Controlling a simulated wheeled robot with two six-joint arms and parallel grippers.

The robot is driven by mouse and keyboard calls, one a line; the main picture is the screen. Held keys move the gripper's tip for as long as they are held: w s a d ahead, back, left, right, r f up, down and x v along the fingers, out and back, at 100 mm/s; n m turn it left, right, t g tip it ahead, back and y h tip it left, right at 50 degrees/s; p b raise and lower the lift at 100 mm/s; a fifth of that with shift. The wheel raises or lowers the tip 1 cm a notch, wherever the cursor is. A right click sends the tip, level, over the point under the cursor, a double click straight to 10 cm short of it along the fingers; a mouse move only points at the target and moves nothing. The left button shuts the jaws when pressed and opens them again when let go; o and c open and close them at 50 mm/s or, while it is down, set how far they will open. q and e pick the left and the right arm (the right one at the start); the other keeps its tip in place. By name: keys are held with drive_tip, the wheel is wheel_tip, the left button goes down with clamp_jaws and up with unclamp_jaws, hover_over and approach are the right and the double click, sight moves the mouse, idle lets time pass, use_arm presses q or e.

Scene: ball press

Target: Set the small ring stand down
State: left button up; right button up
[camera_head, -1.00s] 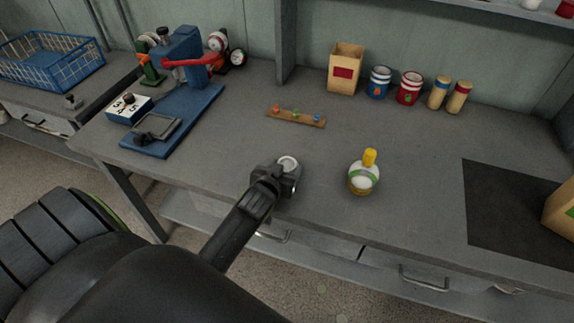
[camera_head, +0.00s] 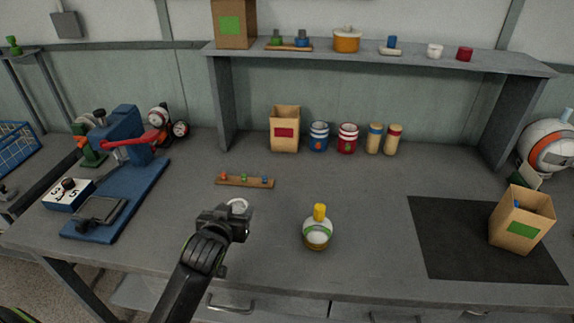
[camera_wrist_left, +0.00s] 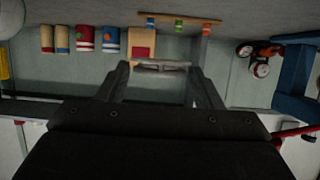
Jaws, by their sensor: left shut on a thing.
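The small ring stand (camera_head: 238,204) is a pale ring in the head view, partly hidden by my left gripper (camera_head: 232,213). My left gripper is shut on it, over the front middle of the grey table. In the left wrist view the ring stand (camera_wrist_left: 160,67) shows edge-on as a thin pale band between the fingertips of my left gripper (camera_wrist_left: 162,72). I cannot tell whether its underside touches the table. My right gripper is not in view.
A round white bottle with a yellow cap (camera_head: 317,232) stands to the right. A wooden strip with small coloured pegs (camera_head: 245,182) lies behind. A blue press (camera_head: 125,190) stands left. A dark mat (camera_head: 440,245) with an open box (camera_head: 520,222) is right. Table between bottle and mat is clear.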

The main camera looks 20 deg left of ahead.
use_arm(q)
drive_tip(key=d+r+m+h, duration=0.1)
drive_tip(key=d+r, duration=0.5)
drive_tip(key=r, duration=0.4)
drive_tip(key=d+r+m+h, duration=0.1)
drive_tip(key=d+r+h, duration=0.1)
drive_tip(key=d+r, duration=0.4)
wheel_tip(320, 180, up, 4)
drive_tip(key=shift+s+f+t, duration=0.1)
drive_tip(key=shift+s+t, duration=0.2)
drive_tip(key=shift+s, duration=0.15)
drive_tip(key=a+f, duration=0.2)
drive_tip(key=f, duration=0.1)
drive_tip(key=w+a+f+n+y, duration=0.1)
drive_tip(key=a+f, duration=0.1)
drive_tip(key=f, duration=0.2)
drive_tip(key=w+a+f+y, duration=0.1)
drive_tip(key=a+f, duration=0.2)
drive_tip(key=shift+w+f, duration=0.25)
drive_tip(key=shift+f, duration=0.15)
drive_tip(key=shift+n+y, duration=0.5)
drive_tip(key=shift+n, duration=0.1)
drive_tip(key=a+f, duration=0.1)
drive_tip(key=f, duration=0.2)
drive_tip(key=s+a+f, duration=0.1)
drive_tip(key=a+f, duration=0.1)
drive_tip(key=f, duration=0.1)
drive_tip(key=a+f, duration=0.2)
drive_tip(key=shift+s+f, duration=0.3)
drive_tip(key=shift+f, duration=0.1)
